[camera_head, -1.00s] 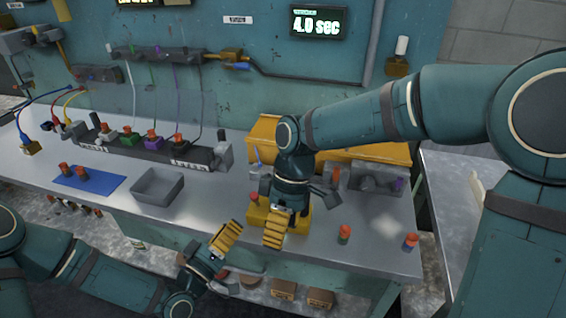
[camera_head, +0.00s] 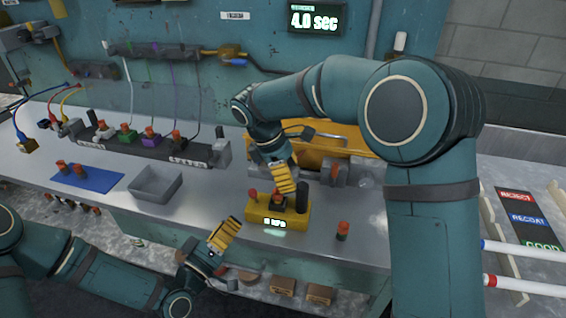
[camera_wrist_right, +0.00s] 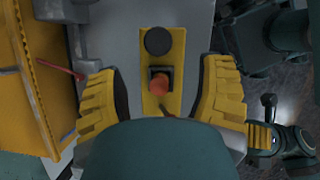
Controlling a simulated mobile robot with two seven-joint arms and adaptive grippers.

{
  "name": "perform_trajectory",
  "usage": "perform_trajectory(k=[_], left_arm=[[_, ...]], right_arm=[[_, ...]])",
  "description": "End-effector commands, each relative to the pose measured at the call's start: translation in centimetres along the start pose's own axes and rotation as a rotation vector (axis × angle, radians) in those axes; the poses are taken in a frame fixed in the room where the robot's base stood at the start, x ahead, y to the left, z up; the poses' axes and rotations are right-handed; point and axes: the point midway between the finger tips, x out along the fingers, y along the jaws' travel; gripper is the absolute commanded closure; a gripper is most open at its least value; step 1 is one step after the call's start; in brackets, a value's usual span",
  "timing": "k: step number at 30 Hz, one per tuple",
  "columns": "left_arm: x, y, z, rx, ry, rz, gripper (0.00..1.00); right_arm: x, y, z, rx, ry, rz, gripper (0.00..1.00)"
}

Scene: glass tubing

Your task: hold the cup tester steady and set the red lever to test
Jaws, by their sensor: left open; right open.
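The cup tester, a yellow box (camera_head: 262,215) with a lit display on its front, stands near the bench's front edge. My right gripper (camera_head: 284,180) is open above the tester. In the right wrist view its fingers (camera_wrist_right: 160,100) stand apart on either side of the tester, with the orange cup (camera_wrist_right: 160,83) between them. My left gripper (camera_head: 222,238) is open and empty, in front of and left of the tester.
A grey tray (camera_head: 155,184) and a blue mat (camera_head: 88,178) with orange-topped pieces lie to the left. An orange-topped piece (camera_head: 343,230) stands right of the tester. A yellow cabinet (camera_head: 330,145) is behind. Bare bench lies between tray and tester.

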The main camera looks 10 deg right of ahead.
Motion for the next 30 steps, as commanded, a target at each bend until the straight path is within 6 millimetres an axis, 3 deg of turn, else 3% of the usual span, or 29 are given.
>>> perform_trajectory(k=[9,15,29,30], left_arm=[[0.0,0.0,0.0,0.0,0.0,0.0,0.54],[0.0,0.0,0.0,0.0,0.0,0.0,0.54],[0.0,0.0,0.0,0.0,0.0,0.0,0.54],[0.0,0.0,0.0,0.0,0.0,0.0,0.54]], right_arm=[[5.8,-0.1,0.0,0.0,-0.001,-0.003,0.32],[8.2,-0.1,0.0,0.0,0.002,-0.002,0.32],[9.2,0.0,0.0,0.0,0.002,-0.001,0.32],[9.2,0.0,0.0,0.0,0.002,-0.001,0.41]])
